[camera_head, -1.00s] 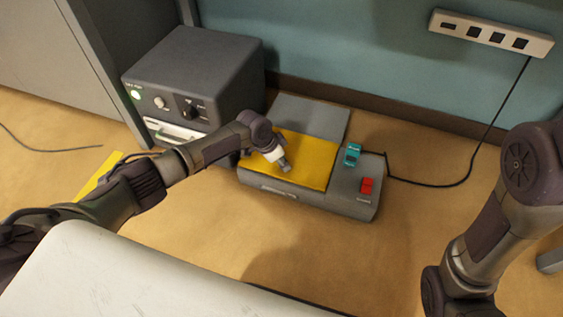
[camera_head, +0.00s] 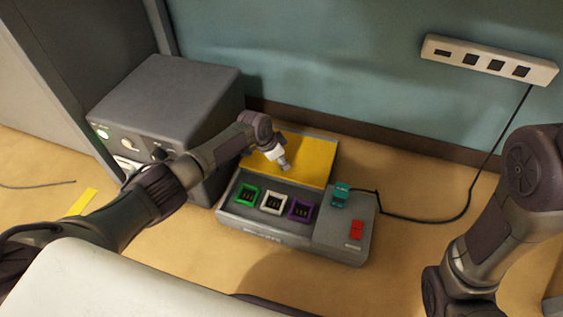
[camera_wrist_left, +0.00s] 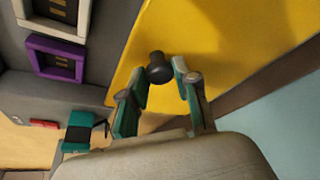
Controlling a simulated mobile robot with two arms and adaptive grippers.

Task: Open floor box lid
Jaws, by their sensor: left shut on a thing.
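The grey floor box (camera_head: 270,233) stands on the floor by the wall. Its yellow lid (camera_head: 312,158) lies over the rear part of the box. The front part is uncovered and shows a green socket (camera_head: 247,194), a white socket (camera_head: 273,202) and a purple socket (camera_head: 299,210). My left gripper (camera_head: 281,163) is over the lid. In the left wrist view, its teal fingers (camera_wrist_left: 165,82) are shut on the lid's dark knob (camera_wrist_left: 158,68), against the yellow surface (camera_wrist_left: 225,40). My right arm shows at the right; its gripper is outside the picture.
A teal plug-like part (camera_head: 340,195) with a black cable and a red switch (camera_head: 356,230) sit on the box's right side. A grey device (camera_head: 165,95) stands close at left. A white socket strip (camera_head: 490,61) is on the wall. Floor to the right is mostly clear.

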